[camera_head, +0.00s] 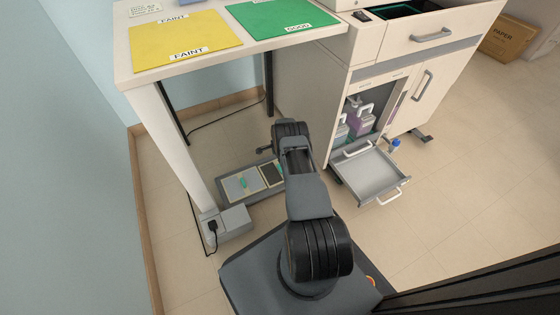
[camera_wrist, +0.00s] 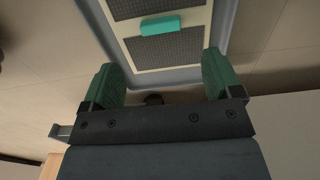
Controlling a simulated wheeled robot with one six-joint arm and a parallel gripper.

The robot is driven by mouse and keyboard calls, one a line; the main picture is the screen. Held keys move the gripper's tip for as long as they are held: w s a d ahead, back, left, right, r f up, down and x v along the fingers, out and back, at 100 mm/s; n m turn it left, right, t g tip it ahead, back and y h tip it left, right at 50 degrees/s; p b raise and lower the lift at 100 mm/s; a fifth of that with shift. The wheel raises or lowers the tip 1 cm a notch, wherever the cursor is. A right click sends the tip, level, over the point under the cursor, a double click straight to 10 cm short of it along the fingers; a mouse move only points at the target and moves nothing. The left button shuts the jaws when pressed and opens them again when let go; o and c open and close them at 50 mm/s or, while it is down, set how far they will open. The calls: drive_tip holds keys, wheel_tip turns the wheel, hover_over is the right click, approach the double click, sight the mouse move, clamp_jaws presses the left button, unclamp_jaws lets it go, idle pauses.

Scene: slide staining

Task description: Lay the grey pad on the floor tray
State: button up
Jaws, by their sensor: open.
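A shallow grey floor tray (camera_head: 225,199) lies on the floor under the table. On it lie a light grey pad (camera_head: 233,188) with a green grip and, to its right, a darker pad (camera_head: 269,175), partly hidden by my arm. In the wrist view the tray's rim (camera_wrist: 226,25) frames dark mesh panels (camera_wrist: 165,48) with cream borders and a teal grip (camera_wrist: 160,26); I cannot tell which pad this is. My gripper (camera_wrist: 161,66) is open and empty, its green fingers apart near the tray's near edge. The fingertips are hidden in the head view.
A table with yellow (camera_head: 180,40) and green (camera_head: 281,17) mats stands above. A grey socket box (camera_head: 233,220) and table leg (camera_head: 172,140) stand left of the tray. A cabinet with an open drawer (camera_head: 370,175) stands right. Floor is clear at the front right.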

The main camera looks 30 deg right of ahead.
drive_tip(key=s+a+r+n, duration=0.1)
drive_tip(key=a+r+n, duration=0.35)
drive_tip(key=r, duration=0.85)
drive_tip(key=s+a+r+n, duration=0.25)
drive_tip(key=a+r, duration=0.35)
drive_tip(key=r, duration=0.7)
drive_tip(key=s+a+r+n+t, duration=0.1)
drive_tip(key=s+a+r+n, duration=0.5)
drive_tip(key=s+r, duration=0.4)
drive_tip(key=s+a+r+n+t, duration=0.1)
drive_tip(key=s+a+r+n, duration=0.5)
drive_tip(key=s+r, duration=0.5)
drive_tip(key=a+p, duration=0.1)
drive_tip(key=a, duration=0.1)
drive_tip(key=shift+s+a+r+n+t, duration=0.25)
drive_tip(key=shift+a+n+t, duration=0.05)
drive_tip(key=shift+a, duration=0.1)
drive_tip(key=shift+r, duration=0.1)
